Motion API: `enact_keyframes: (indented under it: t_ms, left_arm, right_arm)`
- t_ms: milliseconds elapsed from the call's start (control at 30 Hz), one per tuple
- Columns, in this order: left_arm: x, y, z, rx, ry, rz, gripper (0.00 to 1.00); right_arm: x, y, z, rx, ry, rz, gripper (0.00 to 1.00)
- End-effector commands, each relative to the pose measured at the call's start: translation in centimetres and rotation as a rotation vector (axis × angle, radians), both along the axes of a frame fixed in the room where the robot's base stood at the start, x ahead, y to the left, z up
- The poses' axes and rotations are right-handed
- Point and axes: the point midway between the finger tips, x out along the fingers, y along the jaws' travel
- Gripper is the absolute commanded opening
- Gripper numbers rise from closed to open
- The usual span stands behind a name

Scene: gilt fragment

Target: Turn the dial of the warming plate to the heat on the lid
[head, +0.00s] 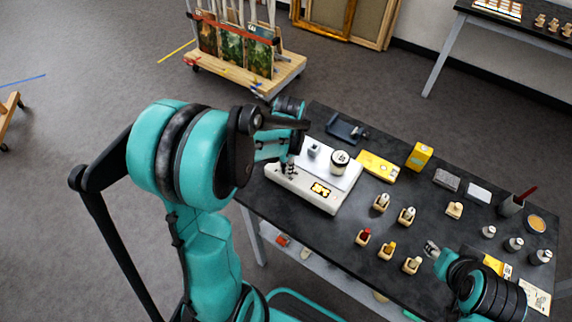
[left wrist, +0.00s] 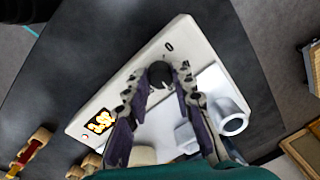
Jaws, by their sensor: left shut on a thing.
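The white warming plate (head: 308,190) stands near the left end of the dark table, with an orange lit display (head: 320,189) on its front; the digits are too small to read surely. Its dark round dial (left wrist: 159,74) shows in the left wrist view between the fingers of my left gripper (left wrist: 160,72), which is shut on it. In the head view my left gripper (head: 288,168) points down at the left end of the plate and hides the dial. A jar (head: 340,168) with dark marks on its pale lid (head: 340,157) stands on the plate; the marks are unreadable.
My right gripper (head: 431,247) is low over the table's front right. Several small bottles in wooden holders stand mid-table. A yellow box (head: 419,156), a yellow flat case (head: 377,167) and a dark tray (head: 345,129) lie behind.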

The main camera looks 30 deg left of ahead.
Motion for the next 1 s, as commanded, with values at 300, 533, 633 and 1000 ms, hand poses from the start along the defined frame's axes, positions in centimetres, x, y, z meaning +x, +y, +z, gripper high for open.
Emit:
enact_keyframes:
  t_ms: [300, 533, 633, 1000]
  left_arm:
    - [0.0, 0.0, 0.0, 0.0, 0.0, 0.001, 0.33]
    - [0.0, -0.1, 1.1, 0.0, 0.0, 0.001, 0.33]
    - [-0.2, -0.2, 2.9, 0.0, 0.0, 0.001, 0.33]
    - [-0.4, -0.6, 10.3, 0.0, 0.0, 0.001, 0.33]
  right_arm:
    - [0.0, 0.0, 0.0, 0.0, 0.0, 0.0, 0.4]
    - [0.0, 0.0, 0.0, 0.0, 0.0, 0.0, 0.4]
    - [0.0, 0.0, 0.0, 0.0, 0.0, 0.0, 0.4]
    - [0.0, 0.0, 0.0, 0.0, 0.0, 0.0, 0.4]
